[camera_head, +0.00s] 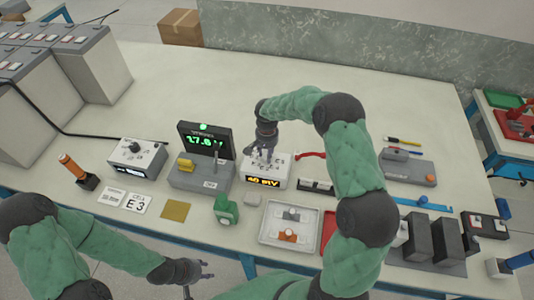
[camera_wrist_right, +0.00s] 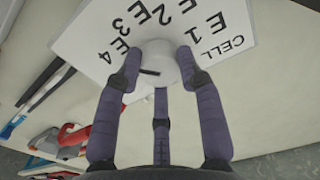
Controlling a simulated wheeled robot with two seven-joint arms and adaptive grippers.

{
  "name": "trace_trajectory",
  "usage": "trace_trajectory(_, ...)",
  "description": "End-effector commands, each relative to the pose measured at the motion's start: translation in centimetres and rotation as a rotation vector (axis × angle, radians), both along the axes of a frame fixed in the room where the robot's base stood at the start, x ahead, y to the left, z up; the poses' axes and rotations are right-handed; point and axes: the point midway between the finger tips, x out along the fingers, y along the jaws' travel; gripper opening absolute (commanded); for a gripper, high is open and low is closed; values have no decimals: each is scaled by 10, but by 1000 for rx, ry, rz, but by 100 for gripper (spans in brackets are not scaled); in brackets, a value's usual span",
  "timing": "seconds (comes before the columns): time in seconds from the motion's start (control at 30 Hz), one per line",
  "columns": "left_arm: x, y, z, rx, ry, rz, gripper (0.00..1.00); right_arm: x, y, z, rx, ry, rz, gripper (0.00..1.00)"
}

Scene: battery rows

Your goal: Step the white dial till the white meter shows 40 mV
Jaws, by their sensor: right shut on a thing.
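The white meter (camera_head: 264,182) stands mid-table in the head view, and its amber display appears to read 40 mV. The white dial (camera_wrist_right: 162,58) is on its pale top panel, marked CELL and E1 to E4 in the right wrist view. A short black mark on the dial points left in that view, below the E4 label. My right gripper (camera_head: 264,162) comes down from above and is shut on the dial, its fingers around it (camera_wrist_right: 162,85). My left gripper (camera_head: 203,275) is open and empty at the front edge, apart from the meter.
A dark meter (camera_head: 205,140) with green digits and a grey dial box (camera_head: 137,158) stand left of the white meter. A card (camera_head: 135,204) reads E3. A white tray (camera_head: 268,235) and green block (camera_head: 226,209) lie in front.

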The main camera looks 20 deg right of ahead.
Motion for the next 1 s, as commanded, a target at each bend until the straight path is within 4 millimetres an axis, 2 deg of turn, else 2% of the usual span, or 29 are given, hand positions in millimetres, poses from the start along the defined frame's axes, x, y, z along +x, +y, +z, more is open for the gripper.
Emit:
trace_trajectory(0.57,0,0,0,0,0,0,40,0,0,-1,0,1,39,5)
trace_trajectory(0.6,0,0,0,0,0,0,40,0,0,-1,0,1,39,44)
trace_trajectory(0.67,0,0,0,0,0,0,40,0,0,-1,0,1,39,60)
trace_trajectory(1.0,0,0,0,0,0,0,40,0,0,0,0,0,38,62)
